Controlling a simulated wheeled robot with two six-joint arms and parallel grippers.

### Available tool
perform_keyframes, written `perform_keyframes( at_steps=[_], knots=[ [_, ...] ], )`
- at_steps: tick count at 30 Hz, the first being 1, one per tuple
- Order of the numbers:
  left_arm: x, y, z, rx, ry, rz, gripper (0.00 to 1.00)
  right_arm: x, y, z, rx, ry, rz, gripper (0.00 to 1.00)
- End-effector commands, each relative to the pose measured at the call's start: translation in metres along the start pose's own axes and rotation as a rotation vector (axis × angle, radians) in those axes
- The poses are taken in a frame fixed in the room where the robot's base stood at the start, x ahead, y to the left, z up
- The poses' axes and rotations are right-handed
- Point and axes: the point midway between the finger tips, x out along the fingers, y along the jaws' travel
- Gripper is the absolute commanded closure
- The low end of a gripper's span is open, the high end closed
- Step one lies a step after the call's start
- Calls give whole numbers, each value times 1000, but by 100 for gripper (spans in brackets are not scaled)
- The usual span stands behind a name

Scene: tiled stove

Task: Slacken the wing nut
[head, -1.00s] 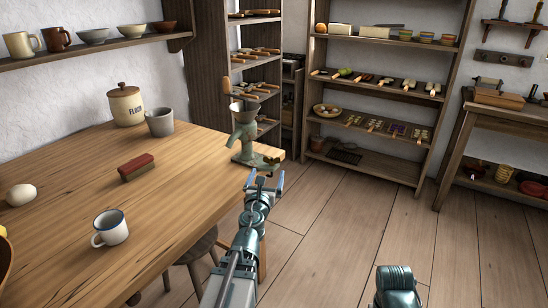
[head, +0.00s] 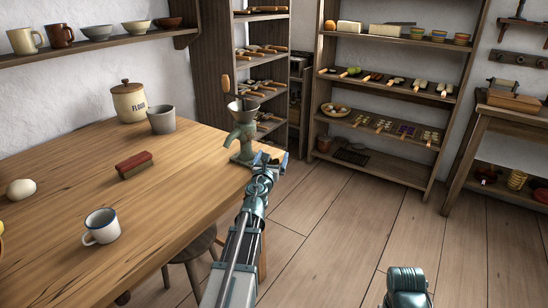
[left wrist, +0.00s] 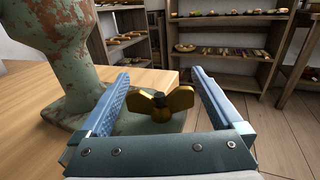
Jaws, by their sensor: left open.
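A brass wing nut (left wrist: 178,101) with a dark stud end shows in the left wrist view, low on the green, rust-flecked grinder (left wrist: 70,50). In the head view the grinder (head: 242,130) stands at the far right corner of the wooden table, with a hopper on top. My left gripper (left wrist: 160,88) is open, its two blue jaws on either side of the wing nut with gaps between. I cannot tell whether a jaw touches it. In the head view the left gripper (head: 269,162) is at the table corner and hides the wing nut. My right gripper is not in view.
The table (head: 175,195) holds a flour jar (head: 128,103), a grey mug (head: 161,120), a brush (head: 134,165) and a white mug (head: 102,227). A stool (head: 190,250) stands under the table edge. Shelves (head: 375,105) stand behind. The floor to the right is clear.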

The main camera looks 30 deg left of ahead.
Motion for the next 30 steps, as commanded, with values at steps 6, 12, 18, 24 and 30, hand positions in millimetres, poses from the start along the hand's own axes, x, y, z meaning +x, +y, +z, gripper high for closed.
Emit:
perform_keyframes(
  at_steps=[6,12,18,24,30],
  knots=[
    [0,0,0,0,0,0,32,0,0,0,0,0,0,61],
    [0,0,0,0,0,0,68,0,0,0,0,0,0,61],
    [0,0,0,0,0,5,81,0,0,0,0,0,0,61],
    [0,1,0,0,0,62,81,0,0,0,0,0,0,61],
    [0,3,0,0,0,201,81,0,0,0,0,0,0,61]
  ],
)
